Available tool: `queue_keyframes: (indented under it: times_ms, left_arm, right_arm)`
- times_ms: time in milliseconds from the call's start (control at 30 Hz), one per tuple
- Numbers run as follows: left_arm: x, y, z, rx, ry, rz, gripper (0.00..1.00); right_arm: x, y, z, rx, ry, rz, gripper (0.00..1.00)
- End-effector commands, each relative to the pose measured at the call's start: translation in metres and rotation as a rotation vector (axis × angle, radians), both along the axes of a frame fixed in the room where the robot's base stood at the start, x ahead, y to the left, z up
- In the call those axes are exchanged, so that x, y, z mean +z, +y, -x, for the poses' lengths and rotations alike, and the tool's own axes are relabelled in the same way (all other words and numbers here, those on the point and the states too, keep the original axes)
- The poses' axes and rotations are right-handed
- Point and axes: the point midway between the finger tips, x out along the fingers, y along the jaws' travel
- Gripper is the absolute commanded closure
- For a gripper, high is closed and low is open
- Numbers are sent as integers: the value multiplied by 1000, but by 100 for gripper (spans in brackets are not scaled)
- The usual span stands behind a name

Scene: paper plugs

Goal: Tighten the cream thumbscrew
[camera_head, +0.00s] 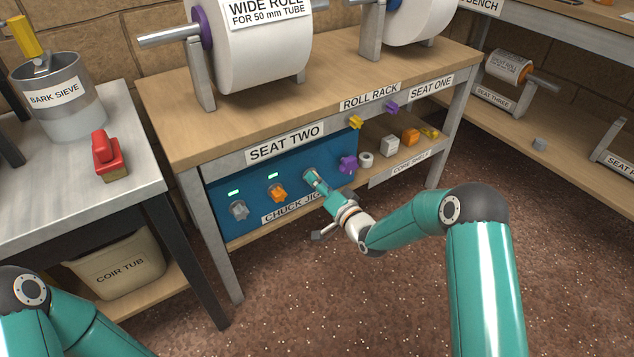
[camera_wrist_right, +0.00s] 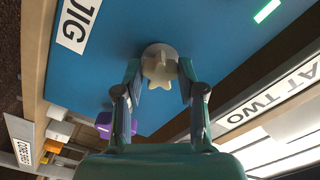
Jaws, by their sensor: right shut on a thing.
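The cream thumbscrew (camera_wrist_right: 160,62) is a pale lobed knob on the blue panel of the chuck jig (camera_head: 222,222). In the wrist view my right gripper (camera_wrist_right: 160,80) has one finger on each side of it, shut on it. In the head view the right gripper (camera_head: 316,182) reaches the panel from the front and hides most of the knob. To its left on the panel are an orange thumbscrew (camera_head: 278,193) and a grey one (camera_head: 239,210), each with a lit green light above. A purple knob (camera_head: 348,164) is to the right. My left gripper is out of view.
A core shelf (camera_head: 400,173) with several small blocks lies right of the jig. Above is the bench top (camera_head: 180,135) with large white rolls. A metal table (camera_head: 60,190) with a bark sieve (camera_head: 58,97) and a red-handled tool (camera_head: 107,155) stands left. The floor in front is open.

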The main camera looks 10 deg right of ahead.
Motion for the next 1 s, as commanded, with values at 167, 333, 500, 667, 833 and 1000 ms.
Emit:
queue_keyframes:
  times_ms: [167,333,500,667,833,1000]
  left_arm:
    - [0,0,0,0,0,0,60]
    - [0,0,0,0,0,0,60]
    - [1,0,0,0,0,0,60]
    - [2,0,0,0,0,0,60]
    - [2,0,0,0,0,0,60]
    - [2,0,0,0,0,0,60]
  right_arm:
    - [0,-1,0,-2,76,-206,97]
    - [0,-1,0,-3,170,-464,97]
    - [0,-1,0,-3,264,-720,97]
    - [0,-1,0,-4,351,-962,97]
    - [-1,-1,0,-4,407,-1114,97]
    - [-1,-1,0,-4,406,-1111,48]
